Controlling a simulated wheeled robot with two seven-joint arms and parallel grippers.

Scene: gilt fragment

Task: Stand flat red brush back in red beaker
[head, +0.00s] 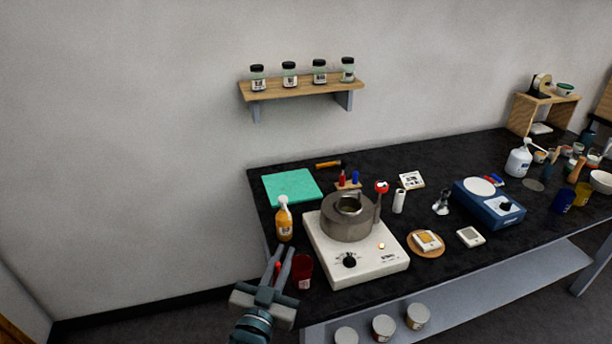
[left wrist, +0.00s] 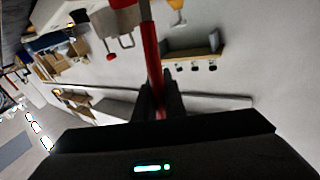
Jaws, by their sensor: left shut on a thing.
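My left gripper (head: 281,254) is shut on the red brush at the table's front left edge. In the head view only a small red bit shows between the fingers, so the brush's tilt is hard to tell there. The red beaker (head: 303,272), dark red with a pale label, stands just right of the gripper, near the table edge. Its inside is not clear. My right gripper is not in view.
A hotplate (head: 358,268) with a metal pot (head: 347,222) stands right of the beaker. An orange spray bottle (head: 284,220) stands behind the gripper. A green mat (head: 292,187) lies at the back left. Several jars sit on the wall shelf (head: 300,90).

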